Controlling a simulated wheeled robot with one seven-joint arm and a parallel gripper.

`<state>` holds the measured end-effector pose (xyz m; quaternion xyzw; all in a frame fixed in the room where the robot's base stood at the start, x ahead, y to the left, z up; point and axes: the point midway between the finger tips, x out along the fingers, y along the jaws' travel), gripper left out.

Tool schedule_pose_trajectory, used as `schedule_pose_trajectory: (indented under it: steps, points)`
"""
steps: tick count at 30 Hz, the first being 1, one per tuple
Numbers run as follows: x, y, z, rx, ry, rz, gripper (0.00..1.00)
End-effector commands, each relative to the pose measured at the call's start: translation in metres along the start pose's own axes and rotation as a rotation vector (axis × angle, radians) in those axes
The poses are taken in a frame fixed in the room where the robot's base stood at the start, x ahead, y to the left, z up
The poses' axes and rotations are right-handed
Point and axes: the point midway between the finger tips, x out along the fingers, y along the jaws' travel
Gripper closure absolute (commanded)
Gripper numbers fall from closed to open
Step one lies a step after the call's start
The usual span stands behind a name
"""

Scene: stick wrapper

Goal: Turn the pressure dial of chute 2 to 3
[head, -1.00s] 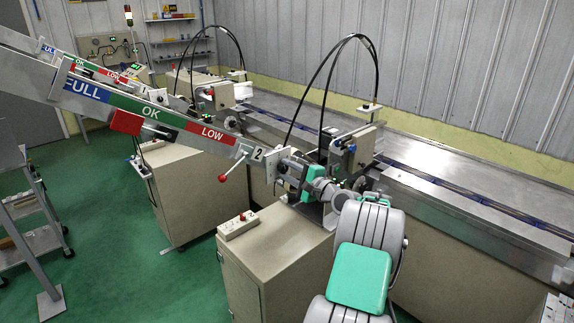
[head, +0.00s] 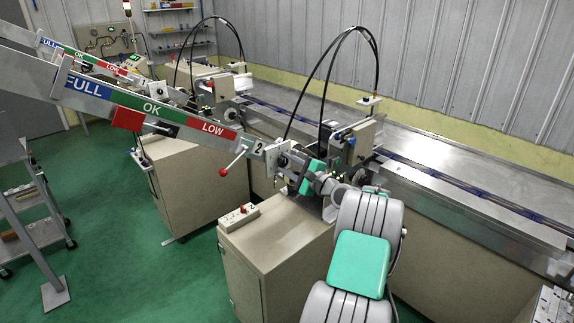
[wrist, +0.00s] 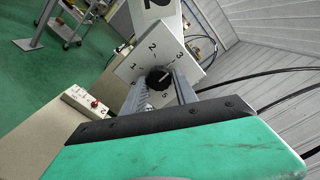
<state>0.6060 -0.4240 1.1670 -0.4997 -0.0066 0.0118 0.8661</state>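The pressure dial (wrist: 159,78) is a round black knob with a pale mark on a white numbered plate (wrist: 137,68). In the wrist view 1, 2, 3 and 5 are readable around it; the exact number the mark points at is too small to tell. My gripper (wrist: 161,82) reaches to the plate with one finger on each side of the knob. Its fingers are apart; whether they touch the knob is unclear. In the head view my gripper (head: 290,163) is at the chute 2 plate (head: 259,149), and hides the dial.
The chute (head: 150,105) with FULL, OK and LOW bands slopes up to the left. A red-knobbed lever (head: 223,172) hangs beside the plate. A white switch box (head: 238,216) sits on the cabinet (head: 275,245). Black hoses (head: 318,85) arch behind.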

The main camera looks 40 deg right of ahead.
Motion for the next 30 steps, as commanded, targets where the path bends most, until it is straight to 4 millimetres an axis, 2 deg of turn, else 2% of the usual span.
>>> schedule_pose_trajectory:
  steps: [1,6,14,17,24,30]
  points:
    - [0.000,0.000,0.000,0.000,0.000,0.000,0.60]
    - [0.000,0.000,0.001,0.000,-0.001,0.001,0.48]
    - [-0.003,0.001,0.000,0.000,-0.001,0.000,0.48]
    - [-0.017,0.002,-0.002,-0.001,0.001,-0.002,0.48]
    - [-0.065,0.002,-0.002,-0.001,0.002,-0.001,0.48]
    - [-0.078,0.001,0.000,0.000,-0.001,0.000,0.48]
